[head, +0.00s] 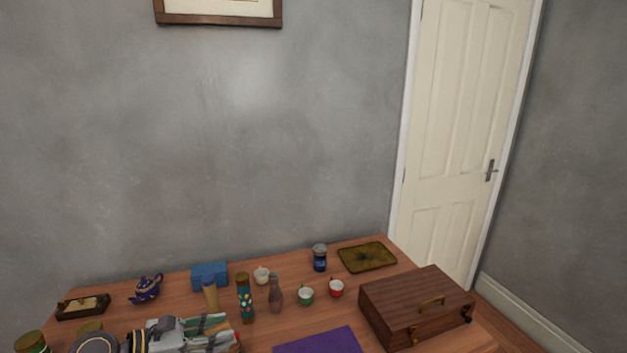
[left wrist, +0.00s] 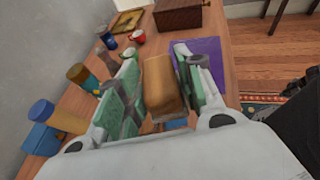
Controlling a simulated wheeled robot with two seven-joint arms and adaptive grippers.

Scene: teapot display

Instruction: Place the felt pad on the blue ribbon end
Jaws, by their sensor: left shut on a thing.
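My left gripper (head: 220,330) is low at the front left of the table in the head view. In the left wrist view its two green-lined fingers (left wrist: 160,95) are shut on a tan, rounded block (left wrist: 160,84). A bit of blue (left wrist: 176,124) shows at the block's near end. I cannot tell whether this block is the felt pad. A tan cylinder with a blue end (head: 210,294) stands left of the patterned cylinder; it also shows in the left wrist view (left wrist: 66,121). No ribbon can be made out for sure. My right gripper is not in view.
A purple mat (head: 318,343) lies at the front, left of a wooden case (head: 412,308). A blue box (head: 209,274), patterned cylinder (head: 245,300), brown vase (head: 276,296), several cups, a blue jar (head: 320,258) and a dark teapot (head: 146,289) stand on the table.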

